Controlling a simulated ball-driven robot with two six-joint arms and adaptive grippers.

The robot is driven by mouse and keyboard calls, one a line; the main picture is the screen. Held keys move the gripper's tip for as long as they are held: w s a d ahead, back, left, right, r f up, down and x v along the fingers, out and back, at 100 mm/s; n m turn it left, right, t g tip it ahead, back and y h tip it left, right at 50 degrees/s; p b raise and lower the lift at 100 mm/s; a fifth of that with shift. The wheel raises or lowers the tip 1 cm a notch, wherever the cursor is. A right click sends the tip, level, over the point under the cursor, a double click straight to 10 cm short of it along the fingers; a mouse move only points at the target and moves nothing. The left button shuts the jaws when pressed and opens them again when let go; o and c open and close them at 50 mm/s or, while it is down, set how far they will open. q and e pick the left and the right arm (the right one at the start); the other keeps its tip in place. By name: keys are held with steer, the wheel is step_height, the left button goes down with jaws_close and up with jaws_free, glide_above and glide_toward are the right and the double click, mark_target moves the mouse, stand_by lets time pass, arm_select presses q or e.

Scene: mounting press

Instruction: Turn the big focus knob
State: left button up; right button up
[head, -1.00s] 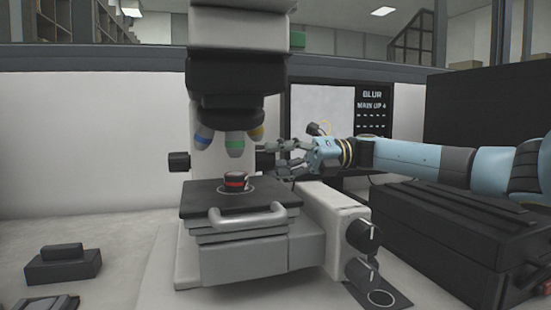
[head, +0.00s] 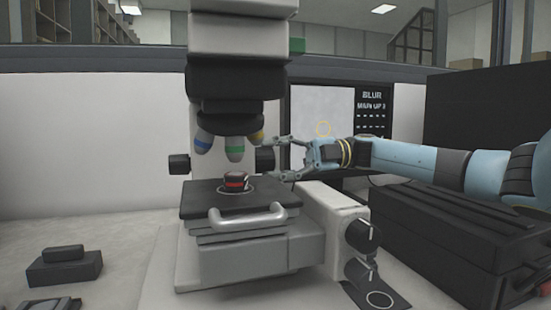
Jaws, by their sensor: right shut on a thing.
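The microscope (head: 230,75) stands in the middle of the head view. Its big black focus knob (head: 264,160) sticks out on the right side of the column; a matching knob (head: 179,163) shows on the left side. My right gripper (head: 271,158) comes in from the right, one finger above the right knob and one below, shut on it. The fingertips' contact is small in the picture. The screen (head: 372,108) behind reads BLUR and what looks like MAIN UP 3. My left gripper is not in view.
A dark dish with a red band (head: 236,181) sits on the black stage (head: 195,200), with a grey handle (head: 248,217) in front. Two more knobs (head: 362,236) are on the base's front right. A large black case (head: 450,240) stands below my right arm.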

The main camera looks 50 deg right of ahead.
steer(key=shift+w+d+m+p, duration=0.1)
steer(key=shift+m+p, duration=0.85)
steer(key=shift+m, duration=2.2)
steer(key=shift+w+m+p, duration=0.1)
steer(key=shift+m+p, duration=0.8)
steer(key=shift+m, duration=2.25)
steer(key=o, duration=1.2)
steer(key=shift+c, duration=0.2)
steer(key=v, duration=1.2)
